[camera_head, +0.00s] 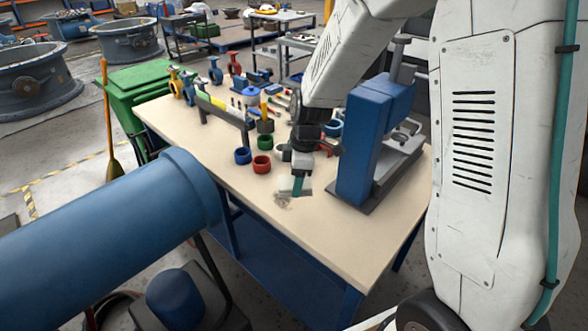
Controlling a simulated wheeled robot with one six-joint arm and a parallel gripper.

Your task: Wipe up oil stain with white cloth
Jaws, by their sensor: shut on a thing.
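My gripper (298,180) points down over the near middle of the workbench. It is shut on a small white cloth (287,184), of which only a little shows around the fingertips. The cloth is at or just above the bench top; I cannot tell whether it touches. A dark brownish oil stain (282,202) lies on the bench just below and in front of the cloth. Part of the stain may be hidden under the cloth and gripper.
The workbench (340,240) has free room in front of the stain. A blue press (362,140) stands close right of my gripper. Blue (243,155) and red (261,164) rings sit to the left. A large blue pipe (100,225) lies in front left, and a green bin (135,90) stands behind.

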